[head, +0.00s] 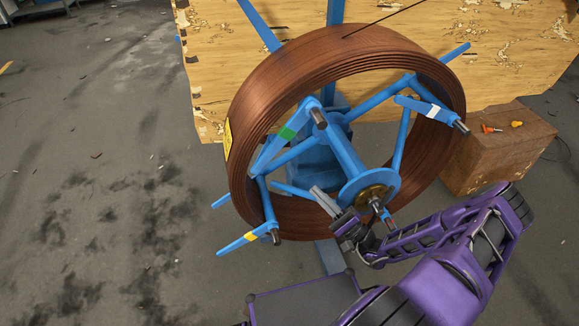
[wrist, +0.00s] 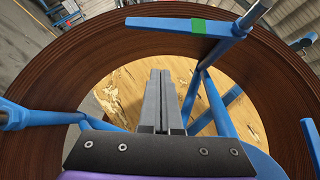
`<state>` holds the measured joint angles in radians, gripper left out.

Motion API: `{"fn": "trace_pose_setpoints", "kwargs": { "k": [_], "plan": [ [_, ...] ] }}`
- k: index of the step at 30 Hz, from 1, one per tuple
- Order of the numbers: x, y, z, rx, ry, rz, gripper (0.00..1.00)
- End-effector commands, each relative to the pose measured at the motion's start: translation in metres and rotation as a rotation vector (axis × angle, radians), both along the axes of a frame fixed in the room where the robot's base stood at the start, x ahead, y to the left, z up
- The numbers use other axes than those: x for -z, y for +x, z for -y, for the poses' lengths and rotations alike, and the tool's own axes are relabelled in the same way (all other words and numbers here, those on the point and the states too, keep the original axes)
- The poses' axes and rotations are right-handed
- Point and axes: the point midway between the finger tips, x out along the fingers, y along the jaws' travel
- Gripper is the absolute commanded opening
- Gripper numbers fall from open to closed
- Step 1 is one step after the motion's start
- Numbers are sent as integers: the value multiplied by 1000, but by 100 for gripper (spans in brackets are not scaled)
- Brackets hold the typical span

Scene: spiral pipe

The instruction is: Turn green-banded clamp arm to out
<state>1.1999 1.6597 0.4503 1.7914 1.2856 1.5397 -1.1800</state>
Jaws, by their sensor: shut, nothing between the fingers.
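The green-banded clamp arm (head: 302,119) is a blue bar with a green band, on a rod at the upper middle of the reel. In the head view it slants down-left from its pivot, over the coil's opening. In the wrist view the clamp arm (wrist: 165,26) lies across the top, in front of the brown coil. My gripper (head: 316,190) is shut and empty, in front of the coil's opening, below the green-banded arm and apart from it. Its grey fingers (wrist: 160,73) show pressed together in the wrist view, pointing up toward the arm.
The brown pipe coil (head: 262,75) sits on a blue reel with a central hub (head: 368,186). A white-banded arm (head: 415,104) is at right, a yellow-banded arm (head: 236,244) at lower left. A rusty box (head: 505,155) stands right. Floor at left is open.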

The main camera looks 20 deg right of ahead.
Motion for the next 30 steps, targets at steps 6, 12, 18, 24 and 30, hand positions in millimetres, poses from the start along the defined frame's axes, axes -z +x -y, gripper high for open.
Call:
{"fn": "trace_pose_setpoints", "kwargs": {
  "k": [6,12,18,24,30],
  "plan": [
    [-11,15,-11,5,7,4,0],
    [-30,45,-34,3,4,3,0],
    [-50,72,-56,3,6,2,0],
    [-68,70,-76,3,6,1,0],
    [-73,70,-82,5,5,1,0]
  ]
}}
